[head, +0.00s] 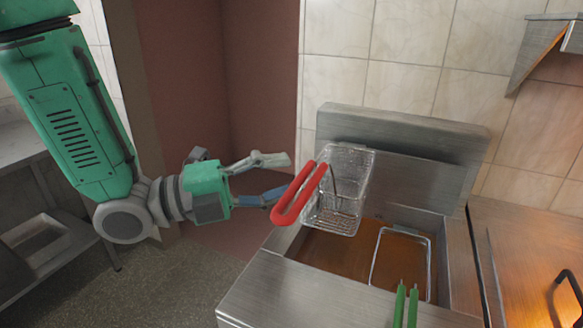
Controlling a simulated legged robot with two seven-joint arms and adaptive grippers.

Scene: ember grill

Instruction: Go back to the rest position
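My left gripper (279,178) comes in from the left, its two fingers spread apart with nothing between them. It is just left of the red handle (298,194) of a wire fryer basket (345,185). The lower fingertip is very close to the handle; I cannot tell whether they touch. The basket is at the back left of the fryer (318,290), over the oil, against the upright back panel. How it is held up does not show. My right gripper is not in view.
A second basket (402,232) sits in the oil, its green handles (406,304) toward the front. A metal worktop (540,240) with a black handle (568,285) lies right. A steel shelf unit (35,225) stands left. Open floor (170,285) lies between it and the fryer.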

